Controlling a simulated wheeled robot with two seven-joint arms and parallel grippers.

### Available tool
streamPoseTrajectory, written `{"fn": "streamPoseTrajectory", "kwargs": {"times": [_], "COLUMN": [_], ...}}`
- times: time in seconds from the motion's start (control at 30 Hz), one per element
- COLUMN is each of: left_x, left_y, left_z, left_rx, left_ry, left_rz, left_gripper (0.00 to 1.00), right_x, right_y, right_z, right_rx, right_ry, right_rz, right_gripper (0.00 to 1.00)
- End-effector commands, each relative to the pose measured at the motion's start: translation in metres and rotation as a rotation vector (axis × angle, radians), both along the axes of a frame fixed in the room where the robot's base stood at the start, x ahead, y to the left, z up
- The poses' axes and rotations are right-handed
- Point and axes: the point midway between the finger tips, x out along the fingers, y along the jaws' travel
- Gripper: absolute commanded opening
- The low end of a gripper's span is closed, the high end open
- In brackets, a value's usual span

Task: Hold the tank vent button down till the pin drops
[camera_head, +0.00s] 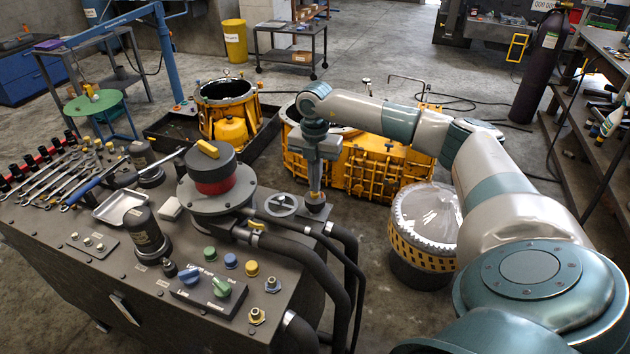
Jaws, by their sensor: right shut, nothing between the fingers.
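My right gripper (315,190) comes in from the right, points straight down and is shut with nothing between its fingers. Its tips are at the top of a small dark domed fitting (316,207) on the right rear edge of the dark tank (120,280), which looks like the vent with its button. The tips seem to touch it, but the fingers cover its top and I cannot tell how far the button is pressed. I cannot make out the pin. My left gripper is not in view.
A round grey cap (281,205) sits just left of the fitting. Thick black hoses (345,260) run close in front. A red-banded filter housing (214,180), coloured knobs (221,287) and wrenches (60,180) are on the tank top. A yellow casing (365,165) stands behind.

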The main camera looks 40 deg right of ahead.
Motion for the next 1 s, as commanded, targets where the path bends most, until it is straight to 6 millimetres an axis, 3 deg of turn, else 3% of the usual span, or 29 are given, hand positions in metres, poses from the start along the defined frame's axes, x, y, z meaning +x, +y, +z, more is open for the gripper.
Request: {"fn": "streamPoseTrajectory", "kwargs": {"times": [1.0], "left_x": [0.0], "left_y": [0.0], "left_z": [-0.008], "left_rx": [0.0], "left_ry": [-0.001], "left_rz": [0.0], "left_gripper": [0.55], "right_x": [-0.001], "right_y": [0.0], "right_z": [-0.014], "right_rx": [0.0], "right_ry": [0.002], "right_rz": [0.001], "right_gripper": [0.0]}}
